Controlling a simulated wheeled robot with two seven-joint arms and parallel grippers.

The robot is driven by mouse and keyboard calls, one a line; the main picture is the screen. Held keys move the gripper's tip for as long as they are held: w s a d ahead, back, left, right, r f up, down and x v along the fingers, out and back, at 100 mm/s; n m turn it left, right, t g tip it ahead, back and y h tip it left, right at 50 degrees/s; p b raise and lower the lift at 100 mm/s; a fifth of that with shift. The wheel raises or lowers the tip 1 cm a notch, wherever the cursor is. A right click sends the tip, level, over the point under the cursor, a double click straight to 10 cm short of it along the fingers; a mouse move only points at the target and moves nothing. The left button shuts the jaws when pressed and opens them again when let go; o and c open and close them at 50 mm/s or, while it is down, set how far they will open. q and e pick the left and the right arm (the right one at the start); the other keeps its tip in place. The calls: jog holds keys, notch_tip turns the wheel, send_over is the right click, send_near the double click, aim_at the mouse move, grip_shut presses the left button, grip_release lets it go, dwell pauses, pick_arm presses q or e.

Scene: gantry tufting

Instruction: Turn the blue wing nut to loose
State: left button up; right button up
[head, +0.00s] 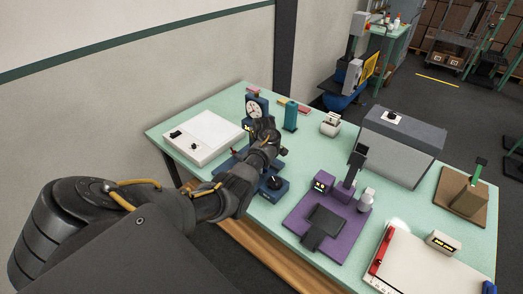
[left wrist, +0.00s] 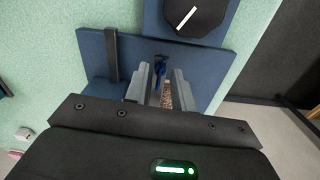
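The blue wing nut (left wrist: 159,72) shows in the left wrist view, in front of a dark slot in a dark blue fixture (left wrist: 209,66). My left gripper (left wrist: 162,75) is open, with one grey finger on each side of the wing nut and gaps visible between. I cannot tell whether either finger touches it. In the head view my left gripper (head: 267,133) is over the blue fixture (head: 272,192), and the wing nut is hidden there. My right gripper is in neither view.
The fixture carries a black knob with a white line (left wrist: 194,14) and an upright dark post (left wrist: 111,55). A white box (head: 205,134) stands left, a teal cylinder (head: 291,116) behind, and a purple device (head: 309,232) right on the green table (head: 232,97).

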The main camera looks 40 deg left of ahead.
pick_arm(q)
jog(key=m, duration=0.5)
jog(key=shift+m, duration=0.3)
jog(key=m, duration=2.8)
jog(key=shift+m, duration=0.3)
notch_tip(320, 180, up, 7)
jog(key=shift+r+b, duration=0.2)
jog(key=shift+b, duration=1)
notch_tip(320, 180, up, 5)
jog(key=p, duration=0.4)
jog(key=s+d+f+n+t+y+b, duration=0.1)
jog(key=s+d+f+n, duration=0.35)
jog(key=s+f, duration=0.4)
jog(key=s+d+f+n+t+y+b, duration=0.1)
jog(key=s+d+f+n, duration=0.3)
jog(key=s+d+f, duration=0.45)
jog(key=s+f+n+b, duration=0.1)
jog(key=s+f, duration=0.2)
jog(key=f, duration=0.3)
jog(key=s+d+f+n+b, duration=0.1)
jog(key=s+f+b, duration=0.1)
jog(key=f, duration=0.5)
jog(key=shift+s+d+h, duration=0.3)
jog(key=shift+s+h, duration=0.1)
jog(key=shift+s, duration=0.05)
